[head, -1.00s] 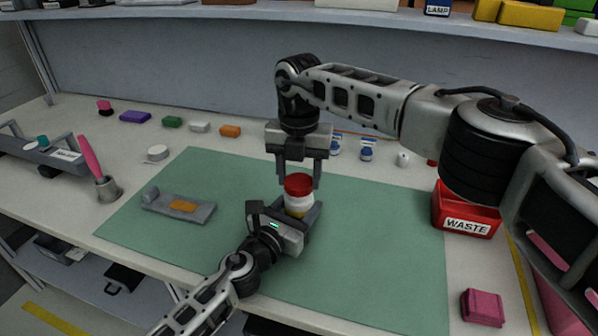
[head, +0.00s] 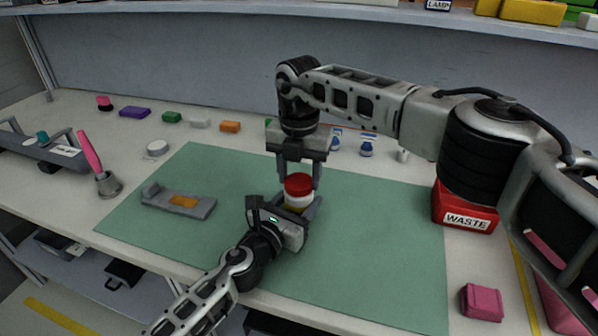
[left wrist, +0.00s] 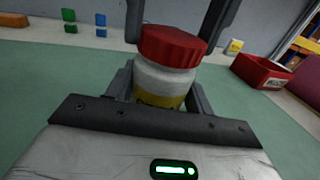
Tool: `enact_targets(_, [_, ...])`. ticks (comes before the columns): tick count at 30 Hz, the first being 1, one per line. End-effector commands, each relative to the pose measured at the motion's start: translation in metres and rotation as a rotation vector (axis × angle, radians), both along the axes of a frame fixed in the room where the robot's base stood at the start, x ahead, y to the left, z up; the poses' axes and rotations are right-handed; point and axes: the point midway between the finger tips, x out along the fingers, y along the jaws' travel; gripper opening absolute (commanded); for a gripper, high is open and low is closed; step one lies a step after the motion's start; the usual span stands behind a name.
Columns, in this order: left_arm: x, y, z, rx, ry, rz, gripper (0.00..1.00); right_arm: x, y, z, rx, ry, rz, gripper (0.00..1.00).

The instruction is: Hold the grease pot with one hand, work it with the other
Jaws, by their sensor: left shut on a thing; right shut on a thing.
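The grease pot is a white jar (head: 297,203) with a yellow band and a red lid (head: 298,184). It is upright over the green mat (head: 370,260). My left gripper (head: 299,208) comes from the front and is shut on the jar body. The jar (left wrist: 165,82) and its red lid (left wrist: 172,44) also show in the left wrist view, between the left fingers. My right gripper (head: 298,178) points down from above and is shut on the red lid, with a finger at each side. The lid sits on the jar; no gap shows.
A grey holder with an orange patch (head: 180,201) lies on the mat's left. A red WASTE bin (head: 465,212) and a pink block (head: 482,301) stand right. A brush in a cup (head: 106,185) stands left. Small coloured blocks and blue-white bottles (head: 367,146) line the back.

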Motion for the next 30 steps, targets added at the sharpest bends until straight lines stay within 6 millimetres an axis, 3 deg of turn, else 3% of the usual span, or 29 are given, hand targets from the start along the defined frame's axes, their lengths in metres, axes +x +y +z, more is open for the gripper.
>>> enact_targets(18, [0.0001, 0.0003, -0.0007, 0.001, 0.002, 0.001, 0.0, -0.0024, -0.0015, 0.0005, 0.002, -0.001, -1.548, 0.26])
enact_targets(24, [0.0, 0.0004, -0.0009, 0.001, 0.002, 0.001, 0.0, -0.0031, -0.001, 0.0004, 0.002, -0.001, -1.863, 0.26])
enact_targets(30, [-0.0001, 0.0005, -0.0011, 0.001, 0.002, 0.001, 0.0, -0.0032, -0.0008, 0.0005, 0.002, -0.001, -1.923, 0.26])
